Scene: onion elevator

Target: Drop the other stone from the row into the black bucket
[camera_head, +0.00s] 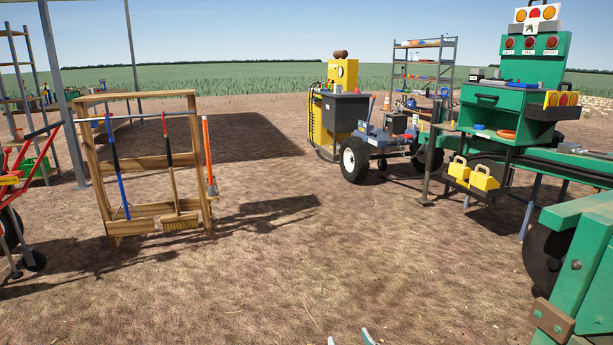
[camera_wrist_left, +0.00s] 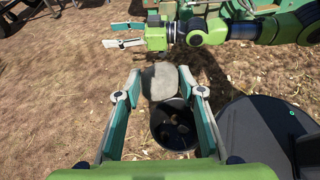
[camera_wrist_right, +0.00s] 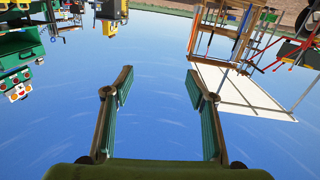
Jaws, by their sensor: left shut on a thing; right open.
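In the left wrist view a rounded grey stone (camera_wrist_left: 160,82) sits between the fingertips of my left gripper (camera_wrist_left: 159,76), which is shut on it. The black bucket (camera_wrist_left: 156,136) stands on the ground below, partly behind the stone in this view. A few dim brownish lumps show inside the bucket. My right gripper (camera_wrist_left: 126,35) is open and empty, beyond the stone at the top of the left wrist view. Its tips (camera_head: 350,338) just show at the bottom edge of the head view. In the right wrist view its fingers (camera_wrist_right: 157,85) stand apart against the sky. The row is not recognisable.
A wooden rack (camera_head: 151,215) with a broom and long-handled tools stands at the left in the head view. A yellow and grey machine (camera_head: 341,105), a wheeled cart and a green workbench (camera_head: 500,97) stand at the right. The dirt ground between is clear.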

